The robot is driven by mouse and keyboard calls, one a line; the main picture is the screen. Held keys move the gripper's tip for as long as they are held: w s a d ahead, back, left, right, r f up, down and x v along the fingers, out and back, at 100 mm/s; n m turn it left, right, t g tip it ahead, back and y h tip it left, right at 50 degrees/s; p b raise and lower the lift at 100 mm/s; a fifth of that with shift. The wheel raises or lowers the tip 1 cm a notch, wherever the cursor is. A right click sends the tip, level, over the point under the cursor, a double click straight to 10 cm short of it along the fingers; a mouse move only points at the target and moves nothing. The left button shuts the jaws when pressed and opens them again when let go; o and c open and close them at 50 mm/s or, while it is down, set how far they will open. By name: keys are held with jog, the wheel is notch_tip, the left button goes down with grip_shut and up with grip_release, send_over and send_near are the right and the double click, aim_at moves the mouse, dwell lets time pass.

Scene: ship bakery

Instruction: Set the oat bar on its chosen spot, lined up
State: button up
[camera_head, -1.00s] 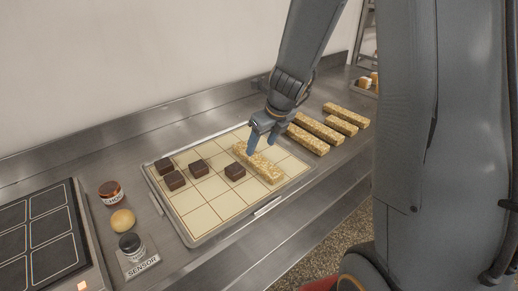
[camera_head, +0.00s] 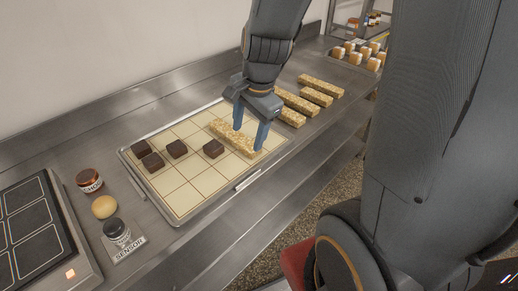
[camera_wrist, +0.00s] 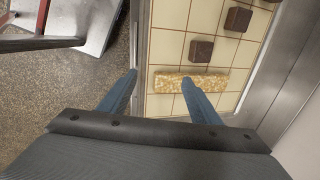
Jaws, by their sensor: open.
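The oat bar (camera_head: 228,135) lies flat on the gridded tray (camera_head: 186,201), in its right part beside a dark brown square. My gripper (camera_head: 249,139) is open, its two blue fingers apart at the bar's right side in the head view. In the wrist view the bar (camera_wrist: 168,82) lies crosswise. There, one finger of my gripper (camera_wrist: 160,76) overlaps the bar and the other is beyond its left end, near the tray's edge. The fingers do not clasp the bar. Whether either finger touches it I cannot tell.
Several dark brown squares (camera_head: 213,148) sit on the tray. More oat bars (camera_head: 321,86) lie on the steel counter (camera_head: 218,231) beyond my gripper. The tray's front cells are bare.

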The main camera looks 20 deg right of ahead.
jog(key=s+n+g+h, duration=0.1)
jog(key=s+n, duration=0.6)
jog(key=n, duration=0.7)
jog(key=shift+s+f, duration=0.15)
jog(key=shift+f, duration=0.25)
jog(key=shift+f+b, duration=0.4)
jog(key=shift+f, duration=0.05)
